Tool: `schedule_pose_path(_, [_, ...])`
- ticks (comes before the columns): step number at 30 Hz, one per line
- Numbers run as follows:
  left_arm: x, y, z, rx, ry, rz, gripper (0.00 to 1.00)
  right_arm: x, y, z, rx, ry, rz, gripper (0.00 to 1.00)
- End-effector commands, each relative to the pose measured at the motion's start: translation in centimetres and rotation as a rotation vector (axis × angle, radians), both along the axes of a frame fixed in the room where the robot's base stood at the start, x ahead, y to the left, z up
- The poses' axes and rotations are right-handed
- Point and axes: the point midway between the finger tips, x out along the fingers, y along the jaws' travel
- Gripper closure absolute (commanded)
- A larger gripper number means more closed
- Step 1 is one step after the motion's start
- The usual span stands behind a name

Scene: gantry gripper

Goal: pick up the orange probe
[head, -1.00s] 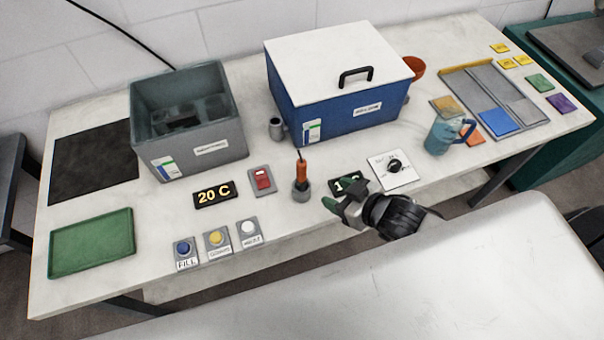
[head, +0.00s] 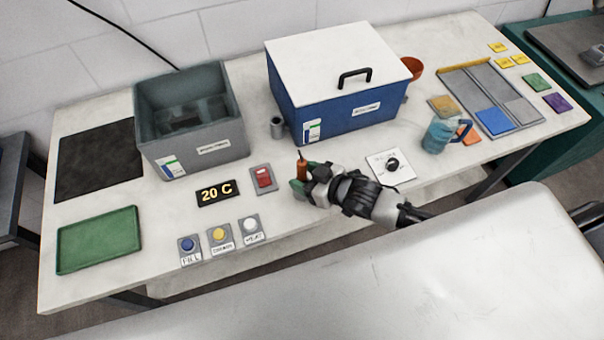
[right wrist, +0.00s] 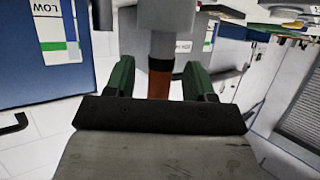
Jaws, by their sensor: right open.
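The orange probe (head: 302,169) stands upright between the red switch and the dial plate, its thin dark tip up. In the right wrist view the probe (right wrist: 159,84) shows as an orange shaft with a dark band, between the two green fingers, with a grey holder (right wrist: 163,22) beyond. My right gripper (head: 304,179) is open, with a finger on either side of the probe and gaps visible on both sides. The gripper hides the probe's lower part and its holder in the head view. My left gripper is not in view.
A red switch (head: 263,179) and a 20 C display (head: 217,193) lie left of the probe. A dial plate (head: 406,172) lies to the right. A blue box (head: 350,120) with a white lid and a small grey cup (head: 277,127) stand behind.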

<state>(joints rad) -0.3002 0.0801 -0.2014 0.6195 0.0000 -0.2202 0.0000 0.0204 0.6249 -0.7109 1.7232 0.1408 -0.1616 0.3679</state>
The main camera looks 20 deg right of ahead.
Motion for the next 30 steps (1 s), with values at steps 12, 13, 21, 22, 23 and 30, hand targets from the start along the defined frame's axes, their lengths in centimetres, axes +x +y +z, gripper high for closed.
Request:
schedule_pose_path(12, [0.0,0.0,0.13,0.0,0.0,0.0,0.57,0.71,0.55,-0.42,0.0,0.0,0.001,0.56])
schedule_pose_path(13, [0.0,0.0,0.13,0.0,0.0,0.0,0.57,0.71,0.54,-0.41,0.0,0.0,0.001,0.61])
schedule_pose_path(21, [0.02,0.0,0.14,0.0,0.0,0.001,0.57,0.71,0.54,-0.38,0.0,0.0,0.001,1.0])
schedule_pose_path(22, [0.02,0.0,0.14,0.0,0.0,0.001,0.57,0.71,0.54,-0.38,-0.001,-0.001,0.0,1.0])
schedule_pose_path(23, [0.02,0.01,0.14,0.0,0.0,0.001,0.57,0.71,0.54,-0.38,0.0,0.0,0.001,1.0])
schedule_pose_path(30, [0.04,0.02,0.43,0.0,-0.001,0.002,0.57,0.71,0.54,-0.09,-0.001,-0.001,0.0,1.0])
